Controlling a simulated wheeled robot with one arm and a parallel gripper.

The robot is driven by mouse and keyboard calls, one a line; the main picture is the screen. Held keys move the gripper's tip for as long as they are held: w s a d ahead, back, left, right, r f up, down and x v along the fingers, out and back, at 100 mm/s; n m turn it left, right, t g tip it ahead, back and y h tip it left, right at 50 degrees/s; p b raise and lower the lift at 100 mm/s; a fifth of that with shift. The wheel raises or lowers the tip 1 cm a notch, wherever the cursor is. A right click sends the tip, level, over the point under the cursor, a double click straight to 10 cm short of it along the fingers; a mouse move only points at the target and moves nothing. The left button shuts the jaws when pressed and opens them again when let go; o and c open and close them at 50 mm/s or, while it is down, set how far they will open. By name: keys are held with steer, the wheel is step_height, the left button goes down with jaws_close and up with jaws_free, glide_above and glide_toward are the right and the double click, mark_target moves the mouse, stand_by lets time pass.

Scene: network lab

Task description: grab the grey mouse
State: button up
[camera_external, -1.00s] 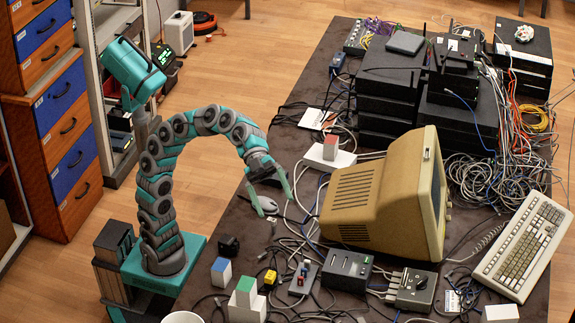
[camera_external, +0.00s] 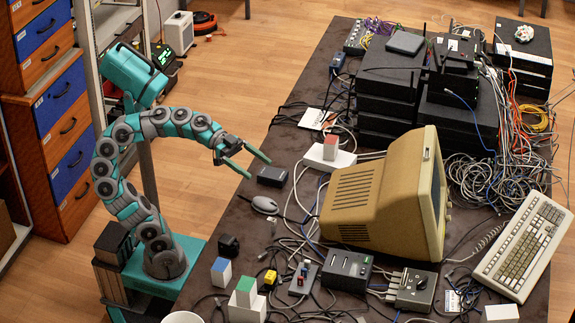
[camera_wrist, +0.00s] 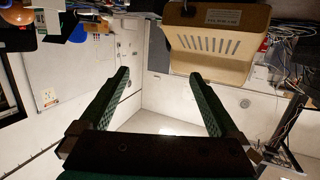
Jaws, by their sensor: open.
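The grey mouse (camera_external: 265,205) lies on the dark table near its left edge, left of the beige monitor (camera_external: 375,200). My gripper (camera_external: 259,167) is open and empty, raised near the table's left edge, above and behind the mouse in the external view. In the wrist view my gripper's two green fingers (camera_wrist: 162,98) are spread with nothing between them. I cannot make out the mouse in the wrist view.
A small black box (camera_external: 272,176) lies just behind the mouse. Cables run right of the mouse. A white box with a red-topped cube (camera_external: 330,150) stands beyond. Coloured blocks (camera_external: 245,290) and a black switch box (camera_external: 347,270) stand nearer the front.

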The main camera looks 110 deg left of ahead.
step_height(320, 180, down, 4)
steer(key=s+n, duration=0.1)
steer(key=s, duration=0.2)
steer(key=g+y+b, duration=0.2)
glide_toward(260, 199)
steer(key=x, duration=0.4)
steer(key=shift+f, duration=0.35)
steer(key=shift+w+d+f+y, duration=0.15)
steer(key=shift+w+f, duration=0.15)
steer(key=shift+w, duration=0.2)
steer(key=shift+w+d+f+y, duration=0.15)
steer(key=shift+w+f, duration=0.1)
steer(key=shift+w, duration=0.3)
steer(key=shift+w+d+f+p, duration=0.1)
steer(key=shift+w+d+p, duration=0.2)
steer(key=shift+w, duration=0.35)
steer(key=shift+w+d+p, duration=0.1)
steer(key=shift+w+p, duration=0.25)
steer(key=shift+w, duration=0.35)
steer(key=shift+x, duration=1.25)
steer(key=c, duration=1.5)
